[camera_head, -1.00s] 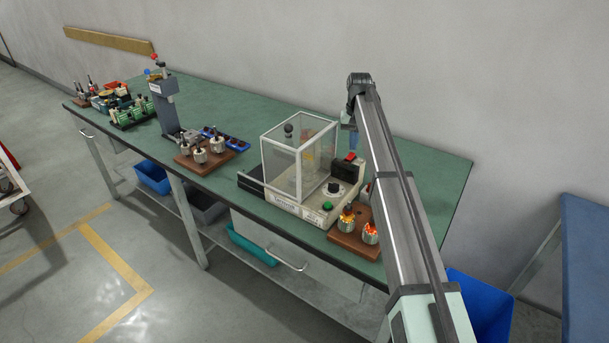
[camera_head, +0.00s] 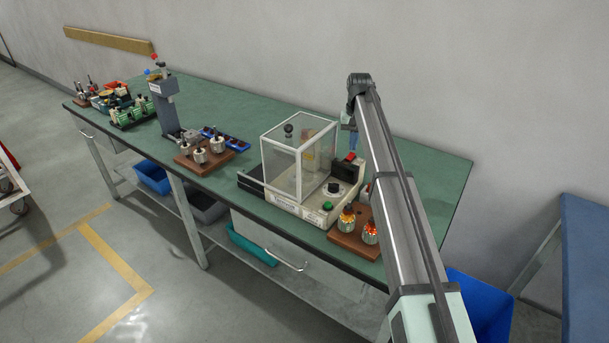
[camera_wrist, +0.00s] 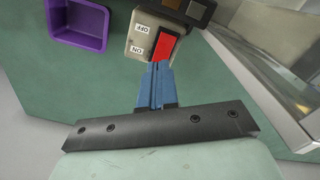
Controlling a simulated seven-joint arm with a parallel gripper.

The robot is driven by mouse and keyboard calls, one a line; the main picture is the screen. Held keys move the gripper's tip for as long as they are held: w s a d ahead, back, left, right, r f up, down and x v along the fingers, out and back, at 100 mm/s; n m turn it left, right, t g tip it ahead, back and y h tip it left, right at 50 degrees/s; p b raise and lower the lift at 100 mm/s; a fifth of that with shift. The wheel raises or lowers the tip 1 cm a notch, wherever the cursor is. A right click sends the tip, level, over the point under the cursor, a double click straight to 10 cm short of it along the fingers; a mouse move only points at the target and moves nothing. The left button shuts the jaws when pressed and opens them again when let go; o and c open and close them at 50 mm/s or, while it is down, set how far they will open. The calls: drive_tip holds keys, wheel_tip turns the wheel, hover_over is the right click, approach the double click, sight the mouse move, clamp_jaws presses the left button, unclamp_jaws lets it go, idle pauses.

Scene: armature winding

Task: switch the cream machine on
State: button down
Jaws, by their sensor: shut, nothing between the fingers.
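The cream machine (camera_head: 292,203) stands on the green bench, with a clear box-shaped guard (camera_head: 297,160) on it. Its red rocker switch (camera_head: 350,157) is at the back right corner of the machine. In the head view my gripper (camera_head: 352,138) shows just above the switch, partly hidden by my arm.
A purple bin (camera_wrist: 77,25) lies beside the switch housing in the wrist view. A wooden block (camera_head: 349,240) with two armatures stands at the machine's right. Another wooden block (camera_head: 187,163) with armatures and a grey press (camera_head: 165,105) stand to the left. The bench's back is clear.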

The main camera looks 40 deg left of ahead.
drive_tip(key=shift+f, duration=1)
idle(0.7)
drive_tip(key=shift+r, duration=3.55)
